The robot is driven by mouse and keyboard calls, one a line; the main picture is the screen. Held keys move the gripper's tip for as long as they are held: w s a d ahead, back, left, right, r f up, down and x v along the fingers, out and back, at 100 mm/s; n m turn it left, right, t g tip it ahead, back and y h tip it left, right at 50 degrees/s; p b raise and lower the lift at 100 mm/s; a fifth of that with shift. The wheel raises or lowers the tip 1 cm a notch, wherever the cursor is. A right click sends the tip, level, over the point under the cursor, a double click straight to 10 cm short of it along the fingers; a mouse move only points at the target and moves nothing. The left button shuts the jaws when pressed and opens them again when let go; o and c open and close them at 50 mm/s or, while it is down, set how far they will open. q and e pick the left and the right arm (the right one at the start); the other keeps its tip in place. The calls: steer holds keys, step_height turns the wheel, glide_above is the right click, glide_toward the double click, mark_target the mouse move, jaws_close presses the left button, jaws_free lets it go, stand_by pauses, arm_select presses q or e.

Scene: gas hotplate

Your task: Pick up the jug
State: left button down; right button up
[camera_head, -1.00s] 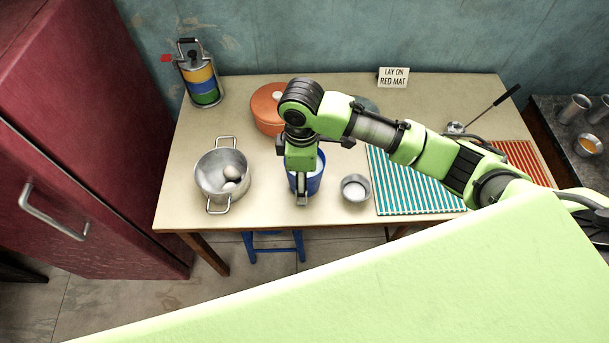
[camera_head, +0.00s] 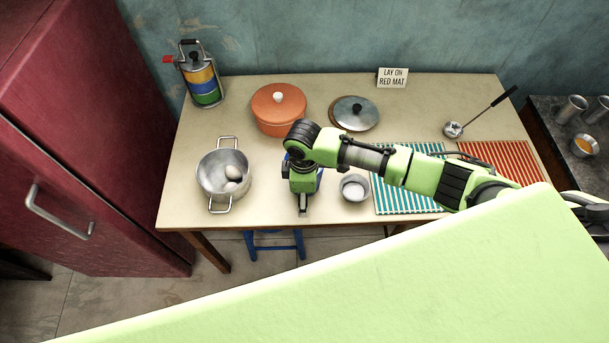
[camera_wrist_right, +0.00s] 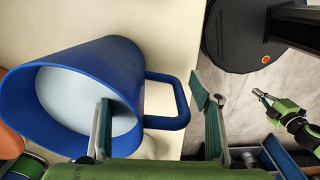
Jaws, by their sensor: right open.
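The jug is blue with a pale inside. In the head view it is mostly hidden under my right gripper (camera_head: 304,208), with only a bit of its blue side showing (camera_head: 319,182). In the right wrist view the jug (camera_wrist_right: 125,75) fills the left, its handle (camera_wrist_right: 181,102) towards the right. My right gripper (camera_wrist_right: 157,120) is open there. One finger overlaps the jug's mouth and the other is beyond the handle, so the handle lies between them. I cannot tell whether they touch it. My left gripper (camera_wrist_right: 265,97) shows small at the right, its jaws unclear.
A steel pot (camera_head: 210,192) with eggs stands left of the jug, and a small metal bowl (camera_head: 355,187) close on its right. Behind are an orange pot (camera_head: 272,118) and a lid (camera_head: 354,112). Striped mats (camera_head: 415,200) lie right. The table's front edge is near.

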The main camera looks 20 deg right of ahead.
jaws_close()
steer(key=shift+r, duration=0.1)
steer(key=shift+w+r, duration=0.1)
